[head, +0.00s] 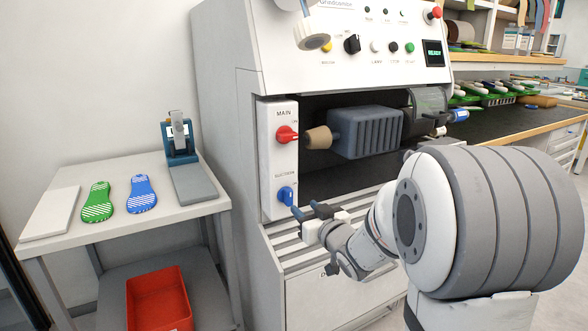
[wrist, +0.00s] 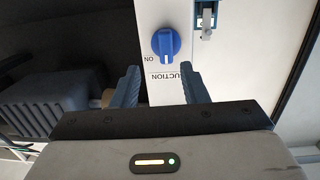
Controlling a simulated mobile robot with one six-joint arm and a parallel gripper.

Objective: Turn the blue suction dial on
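The blue suction dial (head: 286,196) is on the white switch panel (head: 267,165) at the left of the grinding machine, below the red main dial (head: 287,134). In the wrist view the blue dial (wrist: 166,42) sits just beyond my fingertips, roughly centred between them, with its grip ridge close to upright in that picture. The word ON shows beside it at lower left. My gripper (wrist: 160,82) is open and empty, with one blue finger to each side and a visible gap to the dial. In the head view my gripper (head: 309,211) is in front of the panel, slightly lower right of the dial.
A side table (head: 100,228) at the left holds green and blue insoles and a blue-grey clamp device (head: 180,140). A red bin (head: 160,300) is on its lower shelf. The grinding drum (head: 366,132) and slatted grille (head: 290,243) are close to my arm.

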